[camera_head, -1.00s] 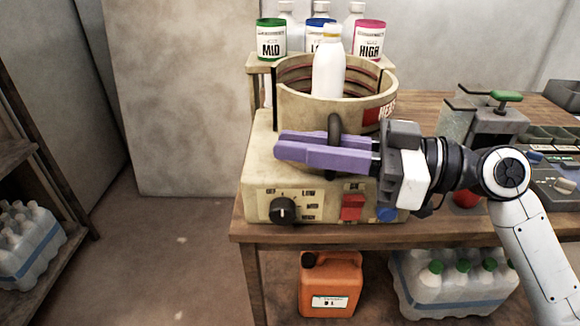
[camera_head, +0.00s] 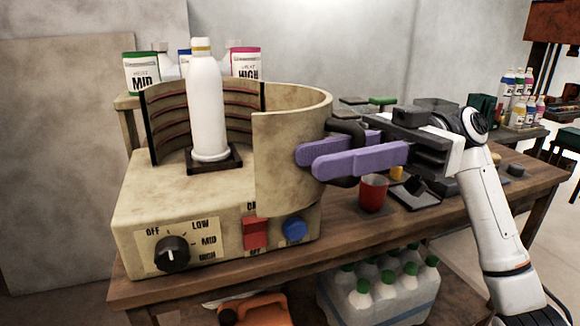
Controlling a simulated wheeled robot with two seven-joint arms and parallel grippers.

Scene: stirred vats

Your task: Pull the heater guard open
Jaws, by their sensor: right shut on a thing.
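The heater guard (camera_head: 285,160) is a curved cream panel on the beige heater (camera_head: 205,215). It stands swung out to the right, leaving a wide gap at the front. My right gripper (camera_head: 308,162) has purple fingers shut on the guard's dark handle (camera_head: 345,132), at the guard's right side. The fingers hide part of the handle. My left gripper is not in view.
A red cup (camera_head: 373,192) stands on the wooden table (camera_head: 440,215) just below my right gripper. Labelled MID (camera_head: 141,75) and HIGH (camera_head: 245,63) containers stand behind the heater. A pack of green-capped bottles (camera_head: 385,295) sits below the table.

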